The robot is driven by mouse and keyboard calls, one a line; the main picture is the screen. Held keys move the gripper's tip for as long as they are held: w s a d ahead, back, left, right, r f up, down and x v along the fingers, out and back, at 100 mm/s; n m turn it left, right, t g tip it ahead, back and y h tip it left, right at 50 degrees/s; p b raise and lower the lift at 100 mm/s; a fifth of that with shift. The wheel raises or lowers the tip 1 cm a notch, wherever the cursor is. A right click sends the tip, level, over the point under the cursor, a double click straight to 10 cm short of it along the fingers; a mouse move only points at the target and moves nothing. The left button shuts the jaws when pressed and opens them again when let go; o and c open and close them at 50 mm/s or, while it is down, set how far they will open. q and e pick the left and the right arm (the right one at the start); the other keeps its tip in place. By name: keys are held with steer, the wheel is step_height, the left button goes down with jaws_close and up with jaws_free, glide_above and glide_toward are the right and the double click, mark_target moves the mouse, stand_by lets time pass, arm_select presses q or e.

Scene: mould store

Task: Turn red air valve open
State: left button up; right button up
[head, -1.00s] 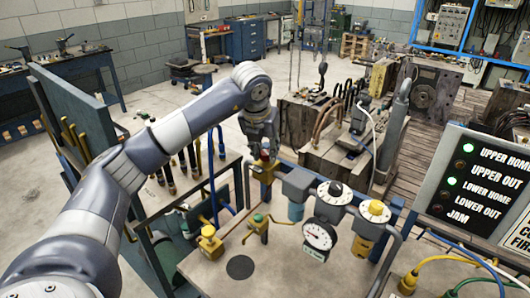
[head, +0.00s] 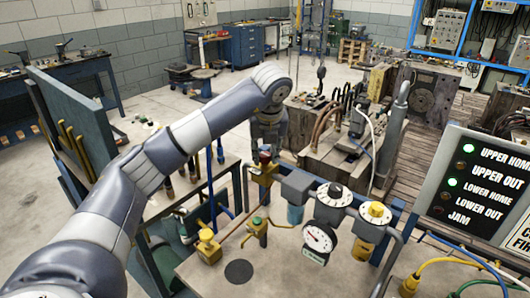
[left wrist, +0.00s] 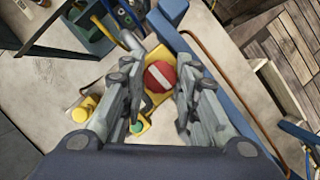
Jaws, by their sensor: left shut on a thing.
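The red air valve is a round red knob (left wrist: 160,77) with a white stripe, on a yellow body (head: 262,175) at the back of the bench. In the left wrist view the stripe slants from upper left to lower right. My left gripper (head: 267,146) points down over the valve, with one finger on each side of the knob, shut on it. In the head view the fingers hide much of the knob. My right gripper is in neither view.
A dial-topped regulator (head: 333,197), a pressure gauge (head: 319,238) and a yellow-bodied unit (head: 365,246) stand right of the valve. Smaller yellow valves (head: 208,247) are at front left. A lamp panel (head: 475,185) is at far right.

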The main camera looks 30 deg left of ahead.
arm_select(q)
steer(key=o, duration=0.9)
steer(key=shift+o, duration=0.7)
steer(key=v, duration=1.2)
